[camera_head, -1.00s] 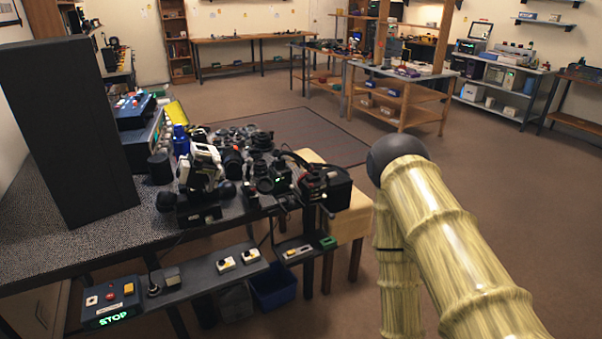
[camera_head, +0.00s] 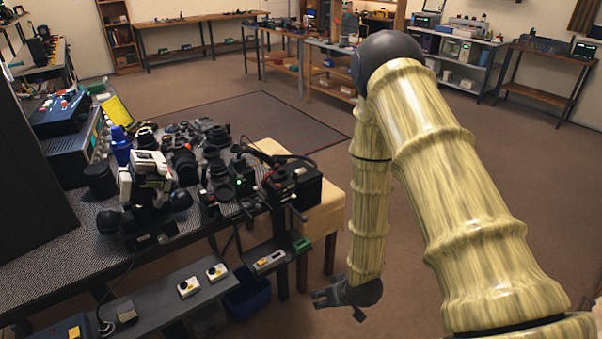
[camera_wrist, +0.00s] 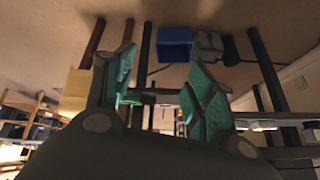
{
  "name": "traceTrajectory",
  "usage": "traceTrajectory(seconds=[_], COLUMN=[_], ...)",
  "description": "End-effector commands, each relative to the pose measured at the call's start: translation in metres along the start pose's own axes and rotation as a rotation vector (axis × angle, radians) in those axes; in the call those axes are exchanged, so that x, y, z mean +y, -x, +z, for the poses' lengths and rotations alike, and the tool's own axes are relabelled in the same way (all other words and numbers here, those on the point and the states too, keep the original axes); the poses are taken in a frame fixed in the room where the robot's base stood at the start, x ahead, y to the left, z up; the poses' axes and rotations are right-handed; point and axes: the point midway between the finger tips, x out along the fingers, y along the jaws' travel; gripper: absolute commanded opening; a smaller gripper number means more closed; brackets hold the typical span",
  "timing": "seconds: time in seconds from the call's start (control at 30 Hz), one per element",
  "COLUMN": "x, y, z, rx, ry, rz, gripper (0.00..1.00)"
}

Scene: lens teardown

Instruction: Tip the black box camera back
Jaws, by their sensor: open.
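The black box camera (camera_head: 292,182) sits at the right end of the worktable, among other camera gear. It looks upright. My gripper (camera_head: 337,306) hangs low in the head view, below and to the right of that camera, and is apart from it. In the wrist view my gripper (camera_wrist: 160,72) shows two spread fingers with green inner pads and nothing between them. I cannot make out the black box camera in the wrist view.
Lenses and cameras crowd the worktable (camera_head: 60,262). A lower shelf with switches (camera_head: 190,288) runs along its front. A pale wooden block stand (camera_head: 325,208) stands behind the black box camera. A blue bin (camera_head: 247,292) is under the table. Open floor lies right.

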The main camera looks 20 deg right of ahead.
Motion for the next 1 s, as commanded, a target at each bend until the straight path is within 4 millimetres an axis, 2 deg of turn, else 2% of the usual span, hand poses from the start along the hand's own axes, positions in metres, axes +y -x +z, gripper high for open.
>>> traceTrajectory(seconds=[0.03, 0.2, 0.3, 0.43, 0.5, 0.6, 0.7, 0.87, 1.0], x=[0.006, 0.023, 0.032, 0.041, 0.043, 0.045, 0.046, 0.045, 0.041], y=[-0.001, 0.018, 0.040, 0.070, 0.083, 0.097, 0.103, 0.097, 0.081], z=[-0.039, -0.160, -0.224, -0.288, -0.313, -0.336, -0.346, -0.355, -0.365], rx=[0.070, 0.280, 0.392, 0.506, 0.549, 0.591, 0.609, 0.613, 0.612], ry=[0.018, 0.092, 0.138, 0.193, 0.216, 0.240, 0.252, 0.256, 0.254], rz=[-0.012, -0.056, -0.077, -0.096, -0.103, -0.110, -0.114, -0.114, -0.114], gripper=[0.55, 0.55, 0.55, 0.55, 0.55, 0.55, 0.55, 0.55, 0.55])
